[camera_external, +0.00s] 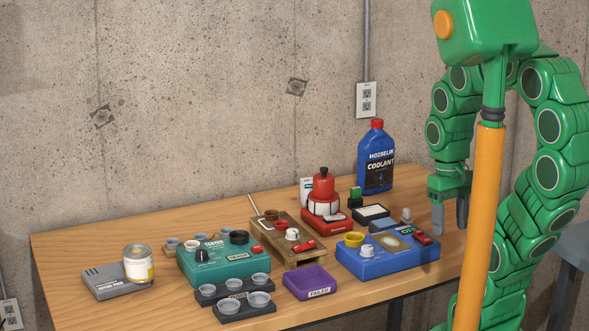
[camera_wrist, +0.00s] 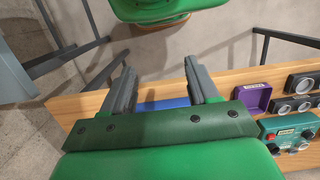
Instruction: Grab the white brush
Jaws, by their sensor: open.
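I cannot clearly make out a white brush in either view. A small pale upright piece (camera_external: 406,215) stands behind the blue panel box (camera_external: 385,262), but I cannot tell what it is. A thin pale stick (camera_external: 254,204) leans at the wooden stand (camera_external: 290,245); its far end is unclear. My gripper (camera_external: 450,215) points down at the table's right end, right of the blue box. In the wrist view my gripper (camera_wrist: 158,78) is open, with a clear gap between its grey fingers and nothing held. A strip of blue shows beyond the gap.
The wooden table (camera_external: 130,215) holds a teal tester box (camera_external: 220,262), purple tray (camera_external: 311,282), coolant bottle (camera_external: 376,165), red bottle (camera_external: 323,187), can (camera_external: 138,264) and grey cups (camera_external: 258,299). The concrete wall (camera_external: 200,90) stands behind. The table's back left is clear.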

